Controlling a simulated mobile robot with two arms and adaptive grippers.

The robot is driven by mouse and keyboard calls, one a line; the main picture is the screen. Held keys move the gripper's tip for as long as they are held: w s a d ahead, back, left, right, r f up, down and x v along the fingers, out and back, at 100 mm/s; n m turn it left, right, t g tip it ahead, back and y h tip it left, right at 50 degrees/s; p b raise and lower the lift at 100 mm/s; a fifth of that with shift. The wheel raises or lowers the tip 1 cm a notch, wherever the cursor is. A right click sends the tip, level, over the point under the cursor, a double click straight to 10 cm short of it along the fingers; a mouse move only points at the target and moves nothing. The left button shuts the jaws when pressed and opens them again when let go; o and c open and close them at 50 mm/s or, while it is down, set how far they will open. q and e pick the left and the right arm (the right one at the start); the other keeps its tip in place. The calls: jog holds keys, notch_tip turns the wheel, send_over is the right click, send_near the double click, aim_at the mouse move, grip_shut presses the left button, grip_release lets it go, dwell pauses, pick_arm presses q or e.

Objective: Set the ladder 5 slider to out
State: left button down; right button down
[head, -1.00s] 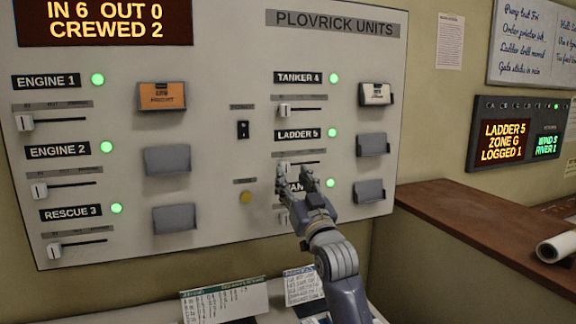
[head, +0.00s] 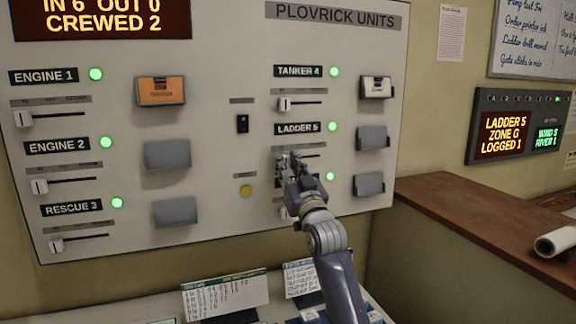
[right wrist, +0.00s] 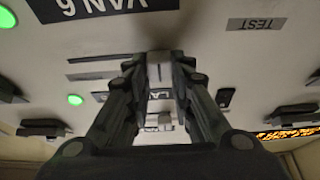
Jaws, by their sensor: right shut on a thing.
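The LADDER 5 label (head: 301,128) sits on the grey wall panel, with a lit green light (head: 332,127) beside it. Its slot (head: 313,156) runs to the right below the label. My right gripper (head: 288,161) covers the left end of this slot and is shut on the pale ladder 5 slider knob. The right wrist view, which is upside down, shows the knob (right wrist: 159,67) between my two fingertips (right wrist: 159,58). The head view does not show the knob clearly. My left gripper is not in view.
The TANKER 4 slider (head: 285,104) is just above, at the left of its slot. The VAN 6 row below is partly hidden by my gripper. Card holders (head: 371,138) stick out to the right. A brown counter (head: 470,210) is at the right.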

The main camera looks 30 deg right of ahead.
aim_at(299, 151)
jog(key=d, duration=0.2)
jog(key=s+d, duration=0.1)
jog(key=d, duration=0.2)
jog(key=shift+s+d, duration=0.1)
jog(key=shift+a, duration=0.2)
jog(key=c, duration=1.4)
grip_release()
jog(key=shift+d, duration=0.1)
jog(key=shift+s, duration=0.1)
jog(key=v, duration=1.2)
